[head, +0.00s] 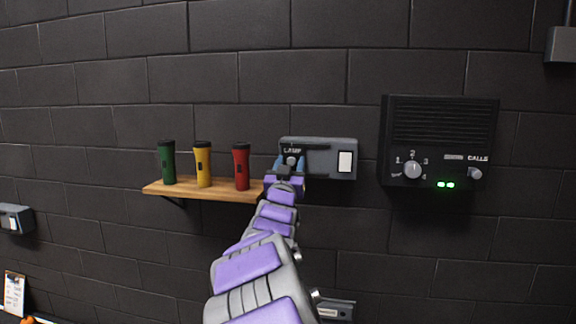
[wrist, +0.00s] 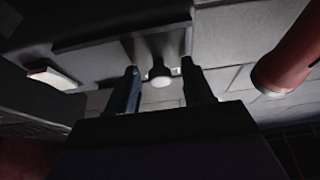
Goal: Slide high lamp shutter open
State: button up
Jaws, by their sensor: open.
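The grey lamp box (head: 325,150) is fixed to the wall and marked LAMP. A white panel (head: 345,161) shows at its right end, and also in the wrist view (wrist: 52,78). A small round knob (head: 291,161) sits at the box's left part, under the lettering. My gripper (head: 289,165) is at this left part, its two blue fingertips apart on either side of the knob. In the wrist view my open fingers (wrist: 161,88) flank the rounded knob (wrist: 159,73). Whether either finger touches the knob, I cannot tell.
A black calls panel (head: 437,125) is at right. Other grey boxes are at far left (head: 15,218) and below (head: 336,309).

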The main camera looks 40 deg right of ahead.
jog(key=shift+s+d, duration=0.2)
jog(key=shift+d, duration=0.05)
jog(key=shift+c, duration=1.3)
jog(key=shift+w+a, duration=0.3)
jog(key=c, duration=0.5)
grip_shut()
jog(key=shift+s, duration=0.1)
jog(key=s+d+b, duration=0.3)
jog(key=s+d, duration=0.1)
jog(key=shift+s+d, duration=0.1)
jog(key=shift+s, duration=0.3)
